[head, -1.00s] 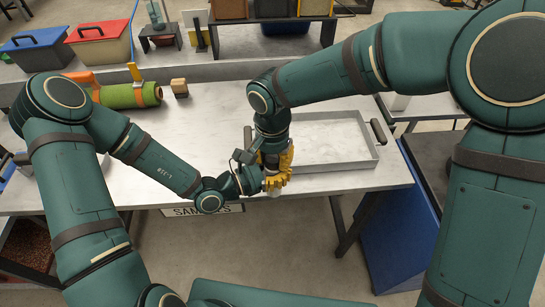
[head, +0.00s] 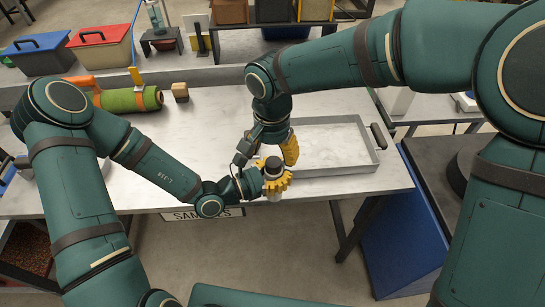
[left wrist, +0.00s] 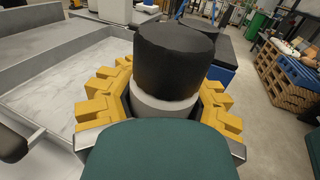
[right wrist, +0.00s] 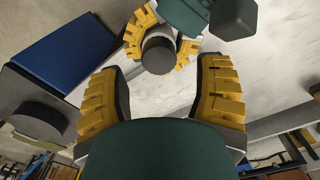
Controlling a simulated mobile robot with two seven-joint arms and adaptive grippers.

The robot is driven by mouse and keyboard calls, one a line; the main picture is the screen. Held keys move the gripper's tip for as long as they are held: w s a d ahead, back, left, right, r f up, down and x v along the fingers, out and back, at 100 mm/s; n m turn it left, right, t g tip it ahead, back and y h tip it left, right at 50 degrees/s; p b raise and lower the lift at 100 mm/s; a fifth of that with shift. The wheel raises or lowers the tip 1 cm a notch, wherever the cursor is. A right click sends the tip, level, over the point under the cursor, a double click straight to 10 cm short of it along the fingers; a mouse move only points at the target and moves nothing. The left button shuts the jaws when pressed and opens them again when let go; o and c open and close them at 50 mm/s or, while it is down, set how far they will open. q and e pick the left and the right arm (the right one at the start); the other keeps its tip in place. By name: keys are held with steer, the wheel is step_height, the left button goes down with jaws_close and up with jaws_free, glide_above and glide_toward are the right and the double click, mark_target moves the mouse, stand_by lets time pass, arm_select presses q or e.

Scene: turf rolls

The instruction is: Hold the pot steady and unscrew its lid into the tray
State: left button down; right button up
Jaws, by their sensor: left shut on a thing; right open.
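The pot is a pale cylinder (head: 274,196) with a black lid (head: 273,163) on top. My left gripper (head: 276,184) is shut around the pale body, with the pot upright at the table's front edge. The left wrist view shows the black lid (left wrist: 175,58) above the pale body (left wrist: 163,106) between the yellow fingers. My right gripper (head: 284,148) is open and empty, just behind the lid and apart from it. In the right wrist view the lid (right wrist: 158,54) lies beyond the spread fingertips. The grey tray (head: 335,170) sits right of the grippers; no lid shows in its visible part.
A green roll (head: 130,99) with orange and yellow parts and a small wooden block (head: 180,92) lie at the table's back left. Lidded bins (head: 100,45) stand behind. The middle-left tabletop is clear. A blue panel (head: 400,225) stands right of the table.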

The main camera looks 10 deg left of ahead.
mark_target(274, 161)
steer(key=shift+o, duration=0.2)
steer(key=r+m, duration=0.1)
steer(key=m, duration=0.1)
steer(key=r+m, duration=0.1)
steer(key=m, duration=0.3)
steer(key=r+m, duration=0.1)
steer(key=shift+w+r+m, duration=0.1)
steer(key=shift+m, duration=0.3)
steer(key=shift+d+f, duration=0.1)
steer(key=shift+f, duration=3.8)
jaws_close()
steer(key=n, duration=0.6)
steer(key=shift+n, duration=0.3)
